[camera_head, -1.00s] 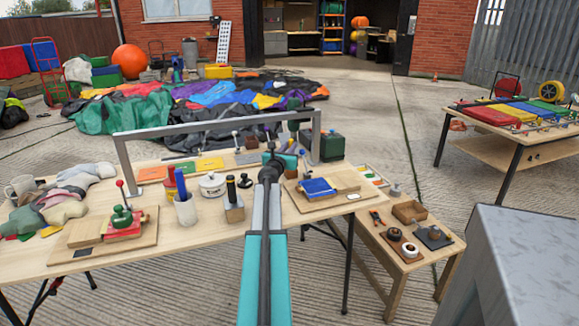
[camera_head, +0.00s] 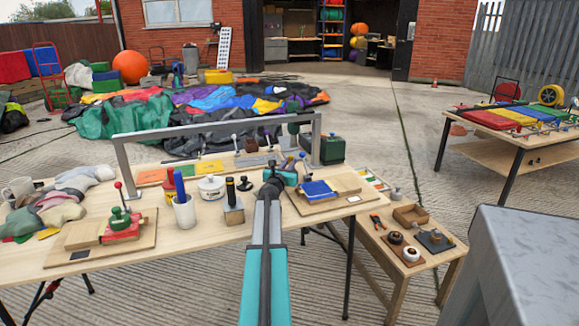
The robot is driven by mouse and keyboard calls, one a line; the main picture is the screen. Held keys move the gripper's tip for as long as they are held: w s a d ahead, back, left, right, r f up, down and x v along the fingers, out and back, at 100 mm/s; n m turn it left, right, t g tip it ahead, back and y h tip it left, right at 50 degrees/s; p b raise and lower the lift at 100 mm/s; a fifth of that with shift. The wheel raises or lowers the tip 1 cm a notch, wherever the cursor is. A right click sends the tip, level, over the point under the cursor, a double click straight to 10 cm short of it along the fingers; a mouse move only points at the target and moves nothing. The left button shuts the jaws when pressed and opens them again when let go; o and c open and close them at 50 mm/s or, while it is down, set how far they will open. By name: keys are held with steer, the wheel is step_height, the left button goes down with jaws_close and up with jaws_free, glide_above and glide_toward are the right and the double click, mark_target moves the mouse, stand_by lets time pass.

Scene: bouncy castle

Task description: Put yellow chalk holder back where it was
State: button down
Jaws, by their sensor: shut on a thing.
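My arm reaches forward over the wooden workbench (camera_head: 215,243). Its end, my gripper (camera_head: 284,177), with teal parts, is low near the bench's back right, just left of a board with a blue block (camera_head: 319,189). The dark wrist link hides most of the jaws. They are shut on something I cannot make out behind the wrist. I cannot pick out a yellow chalk holder in this view. Orange, yellow and green flat panels (camera_head: 209,167) lie along the back of the bench, under a grey metal frame (camera_head: 220,127).
Left of my arm stand a white cup with a blue stick (camera_head: 184,211), a white round pot (camera_head: 211,187) and a block with a black handle (camera_head: 233,213). A red-and-green clamp (camera_head: 121,226) sits further left. A low side table (camera_head: 402,272) is at right.

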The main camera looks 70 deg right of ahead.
steer(key=shift+f, duration=0.2)
steer(key=c, duration=1.7)
jaws_free()
steer(key=shift+r, duration=0.2)
steer(key=shift+s+a, duration=0.2)
steer(key=shift+a, duration=2.8)
steer(key=shift+s+a, duration=0.15)
steer(key=shift+a, duration=2.85)
